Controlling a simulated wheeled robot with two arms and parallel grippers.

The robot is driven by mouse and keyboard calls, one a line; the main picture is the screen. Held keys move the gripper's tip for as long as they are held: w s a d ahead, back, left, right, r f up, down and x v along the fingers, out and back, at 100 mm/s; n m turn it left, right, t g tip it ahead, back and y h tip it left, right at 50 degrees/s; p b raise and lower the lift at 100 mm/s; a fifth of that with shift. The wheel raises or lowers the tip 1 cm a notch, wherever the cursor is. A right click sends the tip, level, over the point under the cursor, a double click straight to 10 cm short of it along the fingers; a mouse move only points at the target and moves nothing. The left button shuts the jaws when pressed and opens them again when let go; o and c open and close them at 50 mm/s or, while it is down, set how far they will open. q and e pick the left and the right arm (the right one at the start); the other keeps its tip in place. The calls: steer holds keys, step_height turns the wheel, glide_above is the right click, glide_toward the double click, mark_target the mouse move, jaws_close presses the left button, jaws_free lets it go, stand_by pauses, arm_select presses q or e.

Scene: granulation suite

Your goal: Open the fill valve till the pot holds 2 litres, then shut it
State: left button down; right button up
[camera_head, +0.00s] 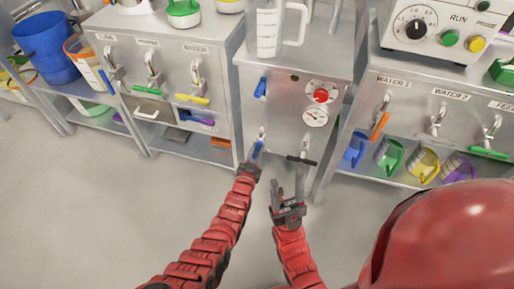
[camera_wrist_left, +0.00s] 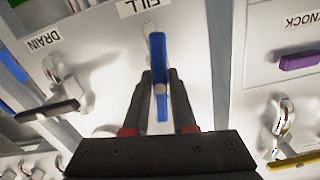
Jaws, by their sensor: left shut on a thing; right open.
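The fill valve's blue handle (camera_head: 257,149) is low on the front of the middle steel cabinet (camera_head: 280,125). It shows in the left wrist view (camera_wrist_left: 160,55) below an upside-down FILL label, standing lengthwise in the picture. My left gripper (camera_head: 254,162) is shut on this handle, with one dark finger on each side of it (camera_wrist_left: 162,88). My right gripper (camera_head: 288,190) is open and empty, below and right of the handle. A graduated whitish jug (camera_head: 268,32) stands on the cabinet top. I cannot tell a fill level.
The drain valve's black crosswise handle (camera_head: 301,160) is close to my right gripper. A round gauge (camera_head: 316,117), a red button (camera_head: 321,95) and another blue handle (camera_head: 260,87) are higher on the cabinet. Cabinets with valves flank it. The floor in front is clear.

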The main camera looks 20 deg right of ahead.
arm_select(q)
steer(key=shift+n, duration=0.9)
steer(key=c, duration=0.7)
jaws_free()
steer(key=shift+p, duration=0.3)
